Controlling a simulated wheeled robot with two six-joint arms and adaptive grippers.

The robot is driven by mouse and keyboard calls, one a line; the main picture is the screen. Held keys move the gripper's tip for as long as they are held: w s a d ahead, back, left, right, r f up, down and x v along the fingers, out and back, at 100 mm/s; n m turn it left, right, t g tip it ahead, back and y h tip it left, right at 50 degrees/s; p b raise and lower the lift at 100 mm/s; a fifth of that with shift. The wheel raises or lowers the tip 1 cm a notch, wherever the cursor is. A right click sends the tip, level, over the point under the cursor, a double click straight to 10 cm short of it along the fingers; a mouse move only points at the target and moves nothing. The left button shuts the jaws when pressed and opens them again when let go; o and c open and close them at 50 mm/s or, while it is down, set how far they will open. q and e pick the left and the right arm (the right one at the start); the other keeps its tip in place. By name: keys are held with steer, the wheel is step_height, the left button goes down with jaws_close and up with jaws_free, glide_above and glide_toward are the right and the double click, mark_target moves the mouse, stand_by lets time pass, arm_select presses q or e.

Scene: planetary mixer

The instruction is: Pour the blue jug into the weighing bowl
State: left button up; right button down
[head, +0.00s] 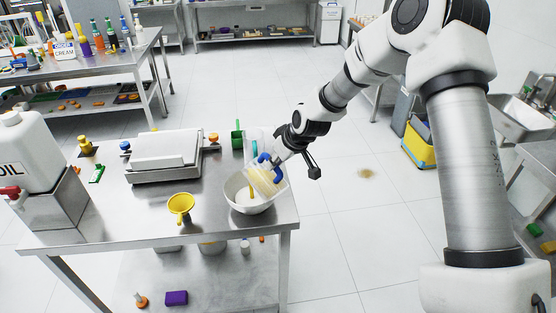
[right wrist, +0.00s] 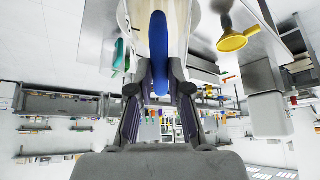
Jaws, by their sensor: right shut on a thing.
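The blue jug (head: 262,178) is a clear jug with a blue handle and pale yellow contents. It is tilted over the white weighing bowl (head: 238,202), mouth down toward the bowl. A thin yellow streak shows below its mouth, inside the bowl. My right gripper (head: 275,160) is shut on the blue handle. In the right wrist view the blue handle (right wrist: 158,45) sits between the two fingers, with the jug body behind it. The bowl stands at the right end of the steel table. My left gripper is not in view.
A yellow funnel (head: 181,205) stands left of the bowl. A flat white-topped device (head: 165,155) is behind it, and a green scoop (head: 237,136) is behind the bowl. A white oil container (head: 30,150) stands at the left. The table edge (head: 297,200) is close right of the bowl.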

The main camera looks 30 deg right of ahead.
steer(key=shift+w+a+r+g, duration=0.1)
steer(key=shift+w+r+g, duration=0.1)
steer(key=shift+g, duration=0.1)
steer(key=shift+w+f, duration=0.1)
steer(key=shift+f, duration=0.05)
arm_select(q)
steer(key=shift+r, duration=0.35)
arm_select(e)
steer(key=shift+w+g, duration=0.25)
steer(key=shift+g, duration=0.05)
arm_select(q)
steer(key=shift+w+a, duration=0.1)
arm_select(e)
steer(key=shift+w+a+g, duration=0.25)
steer(key=shift+w+g, duration=0.15)
steer(key=shift+w, duration=0.15)
